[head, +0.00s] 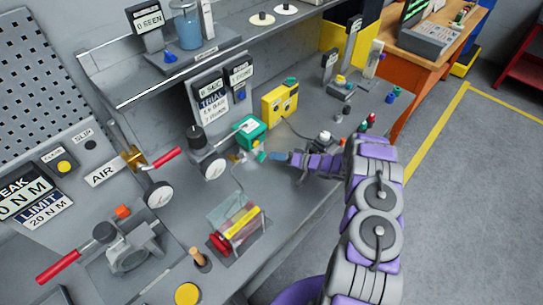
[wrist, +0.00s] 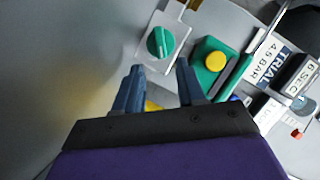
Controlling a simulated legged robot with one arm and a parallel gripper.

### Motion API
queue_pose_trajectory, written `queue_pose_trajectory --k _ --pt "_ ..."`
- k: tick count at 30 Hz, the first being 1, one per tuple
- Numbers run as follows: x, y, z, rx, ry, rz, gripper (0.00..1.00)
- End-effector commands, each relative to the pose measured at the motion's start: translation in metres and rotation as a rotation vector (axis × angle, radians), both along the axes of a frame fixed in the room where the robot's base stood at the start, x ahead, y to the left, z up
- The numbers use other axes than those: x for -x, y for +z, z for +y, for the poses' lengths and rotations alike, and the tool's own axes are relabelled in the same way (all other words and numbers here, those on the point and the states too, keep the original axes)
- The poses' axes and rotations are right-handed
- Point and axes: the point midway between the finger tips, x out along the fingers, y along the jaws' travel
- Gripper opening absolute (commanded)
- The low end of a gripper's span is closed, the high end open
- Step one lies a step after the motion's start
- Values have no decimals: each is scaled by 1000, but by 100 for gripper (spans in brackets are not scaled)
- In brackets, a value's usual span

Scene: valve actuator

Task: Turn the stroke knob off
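A green rotary knob (wrist: 160,43) with a pale line across it sits on a light grey plate in the wrist view. No label on it is readable, so I cannot confirm it is the stroke knob. My gripper (wrist: 160,66) is open, with its two dark blue fingers apart. The knob appears just beyond the fingertips, roughly between them, and not gripped. In the head view my gripper (head: 273,156) is over the bench beside the green box (head: 250,132). The knob is hard to make out there. A yellow part (wrist: 153,106) shows partly between the fingers.
The green box has a yellow button (wrist: 215,61) on top. A "TRIAL 4.5 BAR" sign (wrist: 269,62) stands nearby. A clear guarded red-and-yellow unit (head: 236,225) stands nearer the front.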

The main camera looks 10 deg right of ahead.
Motion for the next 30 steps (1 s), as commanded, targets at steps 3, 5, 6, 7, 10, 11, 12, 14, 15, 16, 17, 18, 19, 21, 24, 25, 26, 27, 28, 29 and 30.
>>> queue_pose_trajectory --k 3,5,6,7,10,11,12,14,15,16,17,18,19,21,24,25,26,27,28,29,30 --pt "16 7 -24 -2 -5 -1 39" --pt "24 11 -34 -3 -4 0 39" --pt "30 13 -41 -3 -5 0 39" --pt "34 14 -46 -3 -4 0 39" --pt "47 18 -63 -2 -4 1 39" --pt "50 19 -68 -3 -5 0 39" --pt "55 21 -74 -2 -4 1 39" --pt "61 23 -82 -1 -4 2 39" --pt "65 24 -86 -1 -3 2 39" --pt "67 25 -90 0 -3 1 39" --pt "69 26 -92 0 -3 1 39" --pt "72 27 -95 0 -3 1 39" --pt "74 28 -97 0 -3 1 39" --pt "77 29 -101 -1 -2 1 39" --pt "79 30 -103 -1 0 2 39" --pt "79 30 -103 -1 0 2 39" --pt "79 30 -103 -1 0 2 39" --pt "79 30 -103 -1 0 2 39" --pt "79 30 -103 -1 0 2 39" --pt "79 30 -103 -1 0 2 39" --pt "79 30 -103 -1 0 2 39"
